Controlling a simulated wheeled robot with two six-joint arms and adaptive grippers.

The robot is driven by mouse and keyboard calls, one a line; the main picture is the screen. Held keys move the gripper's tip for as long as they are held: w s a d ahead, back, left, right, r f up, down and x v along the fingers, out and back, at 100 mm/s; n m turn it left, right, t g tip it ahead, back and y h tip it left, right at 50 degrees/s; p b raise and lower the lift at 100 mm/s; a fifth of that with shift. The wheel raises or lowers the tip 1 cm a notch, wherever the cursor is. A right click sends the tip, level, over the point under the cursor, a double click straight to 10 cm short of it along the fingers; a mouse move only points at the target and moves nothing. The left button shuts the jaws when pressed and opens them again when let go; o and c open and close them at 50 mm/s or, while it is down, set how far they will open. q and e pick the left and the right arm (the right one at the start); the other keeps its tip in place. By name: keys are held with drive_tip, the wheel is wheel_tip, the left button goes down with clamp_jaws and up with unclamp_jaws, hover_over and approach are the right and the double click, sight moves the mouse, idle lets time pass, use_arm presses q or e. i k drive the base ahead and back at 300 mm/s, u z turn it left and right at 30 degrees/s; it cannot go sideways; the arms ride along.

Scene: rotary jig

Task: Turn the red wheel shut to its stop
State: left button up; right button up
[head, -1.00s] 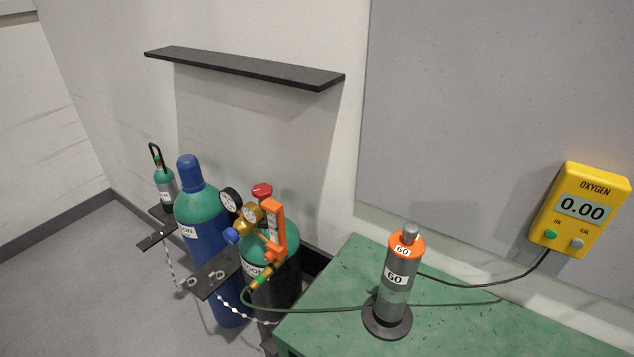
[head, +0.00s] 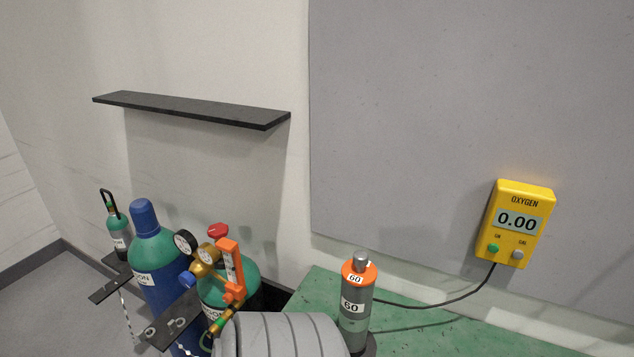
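The red wheel (head: 218,230) is a small handwheel on top of a green and dark gas cylinder (head: 245,277) at the lower left of centre. A brass regulator with a round gauge (head: 185,242) and an orange flowmeter (head: 231,268) is fitted at its valve and stands in front of the wheel. A grey ribbed shape (head: 285,336), which looks like part of my arm, covers the lower middle and hides the cylinder's lower part. Neither gripper shows in the head view, and nothing is seen touching the wheel.
A taller blue-capped cylinder (head: 158,283) stands left of it, with a small green bottle (head: 117,232) beyond. Black brackets (head: 172,322) jut out in front. A grey cylinder with an orange top (head: 358,300) stands on the green bench (head: 440,325). A yellow oxygen meter (head: 516,224) reads 0.00.

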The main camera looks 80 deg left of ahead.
sight(217, 231)
drive_tip(key=z, duration=0.55)
drive_tip(key=k, duration=2.5)
drive_tip(key=u, duration=1.25)
